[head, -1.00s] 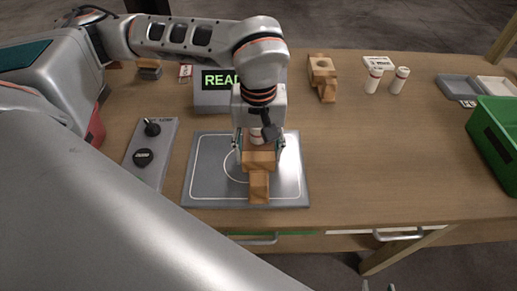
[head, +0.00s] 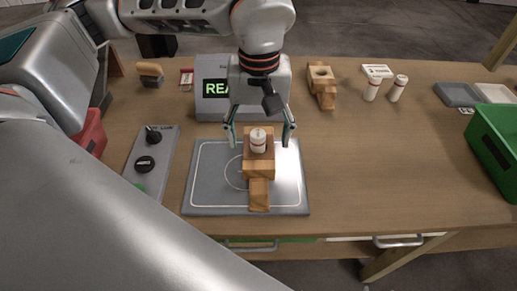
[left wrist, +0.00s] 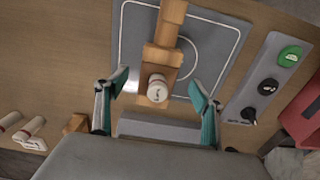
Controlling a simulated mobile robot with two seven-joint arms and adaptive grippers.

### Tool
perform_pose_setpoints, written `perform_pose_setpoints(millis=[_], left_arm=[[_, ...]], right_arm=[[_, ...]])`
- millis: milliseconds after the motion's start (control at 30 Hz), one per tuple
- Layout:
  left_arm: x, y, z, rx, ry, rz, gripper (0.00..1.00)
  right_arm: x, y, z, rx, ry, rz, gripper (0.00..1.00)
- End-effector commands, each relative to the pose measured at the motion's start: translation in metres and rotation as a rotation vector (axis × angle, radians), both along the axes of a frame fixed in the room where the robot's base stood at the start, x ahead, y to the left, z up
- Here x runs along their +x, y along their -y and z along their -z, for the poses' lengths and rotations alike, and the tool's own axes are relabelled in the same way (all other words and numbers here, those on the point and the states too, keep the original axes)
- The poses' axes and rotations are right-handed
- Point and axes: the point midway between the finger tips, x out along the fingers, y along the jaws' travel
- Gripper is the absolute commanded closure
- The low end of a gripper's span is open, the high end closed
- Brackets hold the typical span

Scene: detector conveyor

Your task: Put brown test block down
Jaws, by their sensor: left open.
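The brown wooden test block (head: 259,168) stands on the grey plate (head: 212,178), with its narrow foot toward the front edge. A white capped vial (head: 258,141) sits upright in it. The block also shows in the left wrist view (left wrist: 163,55), with the vial (left wrist: 157,88) nearest the gripper. My left gripper (head: 260,143) is open, its fingers on either side of the block's top and apart from it. In the left wrist view the two fingers (left wrist: 157,84) are spread wide with clear gaps. My right gripper is out of view.
A display box (head: 213,98) stands just behind the plate. A control panel (head: 152,160) with knobs lies left of it. A second wooden block (head: 322,84) and two vials (head: 384,88) stand at the back. A green bin (head: 495,150) is at the right. The table's right middle is clear.

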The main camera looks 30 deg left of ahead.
Motion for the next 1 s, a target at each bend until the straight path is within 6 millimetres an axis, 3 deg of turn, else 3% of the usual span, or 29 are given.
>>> perform_pose_setpoints(millis=[100,300,1000], left_arm=[[0.001,0.0,-0.022,0.0,0.004,-0.001,0.32],[0.0,0.0,-0.04,0.001,0.001,0.0,0.32],[-0.001,0.0,-0.042,0.0,-0.001,0.0,0.32]], right_arm=[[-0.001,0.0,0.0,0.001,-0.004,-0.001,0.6],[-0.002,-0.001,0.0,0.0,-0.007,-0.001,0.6],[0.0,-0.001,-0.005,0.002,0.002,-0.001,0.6]])
